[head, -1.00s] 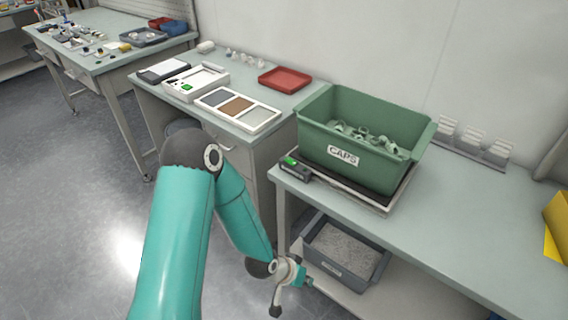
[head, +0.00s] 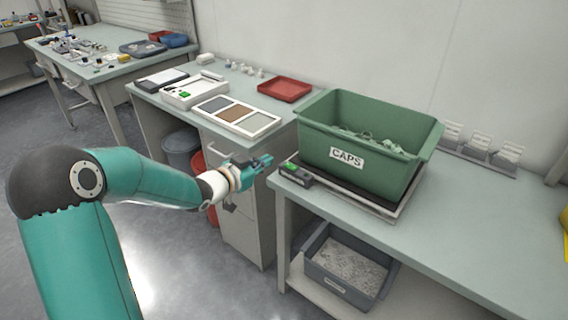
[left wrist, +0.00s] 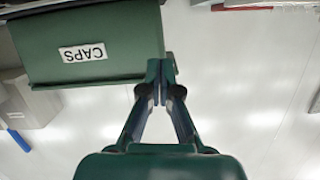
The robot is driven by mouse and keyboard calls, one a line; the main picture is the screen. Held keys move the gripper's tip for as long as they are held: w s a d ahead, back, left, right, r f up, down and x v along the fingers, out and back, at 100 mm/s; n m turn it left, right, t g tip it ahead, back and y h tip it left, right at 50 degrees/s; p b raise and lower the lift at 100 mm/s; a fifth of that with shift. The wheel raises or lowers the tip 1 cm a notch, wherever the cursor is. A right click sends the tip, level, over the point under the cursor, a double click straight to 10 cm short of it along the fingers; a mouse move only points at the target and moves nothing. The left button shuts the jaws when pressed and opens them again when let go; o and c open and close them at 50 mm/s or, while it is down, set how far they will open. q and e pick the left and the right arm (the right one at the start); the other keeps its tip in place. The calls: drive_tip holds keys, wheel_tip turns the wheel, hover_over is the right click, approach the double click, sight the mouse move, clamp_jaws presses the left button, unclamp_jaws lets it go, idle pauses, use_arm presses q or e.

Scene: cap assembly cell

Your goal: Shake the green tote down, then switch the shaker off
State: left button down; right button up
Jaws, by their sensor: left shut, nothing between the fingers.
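The green tote (head: 355,180), labelled CAPS, stands upright on the shaker (head: 385,208), a flat dark plate with a pale edge, on the right bench. Grey-green caps (head: 372,140) show inside, below the rim. The shaker's small dark control box (head: 295,174) with a green part on top sits at the plate's left front corner. My left gripper (head: 268,162) is shut and empty, just left of the control box and apart from it. In the left wrist view the tote (left wrist: 85,28) lies beyond the shut fingertips (left wrist: 160,72). My right gripper is out of view.
A grey bin (head: 345,265) with pale contents sits on the shelf below. The left bench holds a three-part tray (head: 236,115), a white tray (head: 193,92) and a red tray (head: 285,90). Small clear racks (head: 480,147) stand behind the tote. The right bench front is clear.

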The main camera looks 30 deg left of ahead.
use_arm(q)
hover_over(291, 166)
drive_tip(key=s, duration=0.2)
wheel_tip(291, 166, down, 2)
drive_tip(key=f, duration=0.1)
drive_tip(key=a+f, duration=0.1)
drive_tip(key=f, duration=0.1)
drive_tip(key=shift+f+p, duration=0.25)
drive_tip(key=shift+p, duration=0.1)
drive_tip(key=shift+w+a+f, duration=0.1)
drive_tip(key=shift+f, duration=0.35)
